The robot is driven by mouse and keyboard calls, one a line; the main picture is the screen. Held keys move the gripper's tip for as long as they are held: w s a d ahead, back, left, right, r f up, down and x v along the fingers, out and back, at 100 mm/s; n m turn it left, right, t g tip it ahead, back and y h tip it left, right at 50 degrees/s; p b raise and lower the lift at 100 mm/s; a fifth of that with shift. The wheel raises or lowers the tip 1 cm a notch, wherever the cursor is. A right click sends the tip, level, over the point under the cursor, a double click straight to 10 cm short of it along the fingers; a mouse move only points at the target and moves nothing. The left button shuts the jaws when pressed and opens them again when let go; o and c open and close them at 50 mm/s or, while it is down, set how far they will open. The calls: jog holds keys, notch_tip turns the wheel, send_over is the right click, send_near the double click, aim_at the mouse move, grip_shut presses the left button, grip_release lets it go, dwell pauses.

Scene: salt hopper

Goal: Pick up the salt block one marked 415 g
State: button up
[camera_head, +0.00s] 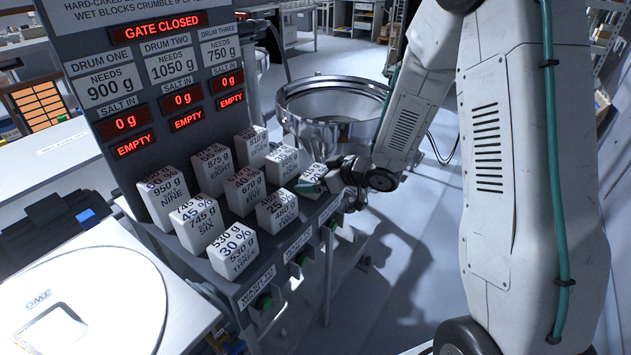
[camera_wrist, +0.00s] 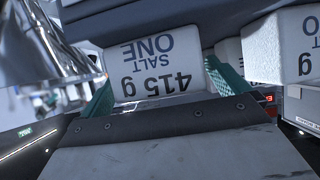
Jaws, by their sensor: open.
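Salt block one (camera_wrist: 158,68) is white, and its label "SALT ONE 415 g" shows upside down in the wrist view. In the head view the block (camera_head: 311,177) stands at the right front corner of a group of white blocks on a grey shelf, partly hidden by my gripper (camera_head: 327,181). In the wrist view, the green-padded fingers of my gripper (camera_wrist: 163,92) are open, one on each side of the block. I cannot tell whether either pad touches it.
Several other marked blocks (camera_head: 250,190) stand close beside it. A round steel hopper (camera_head: 333,105) is just behind. The panel (camera_head: 165,80) reads "GATE CLOSED", with all three drums at 0 g and "EMPTY".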

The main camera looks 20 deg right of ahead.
jog(key=x, duration=0.2)
jog(key=shift+w+a+f, duration=0.1)
jog(key=shift+w, duration=0.15)
jog(key=c, duration=1.2)
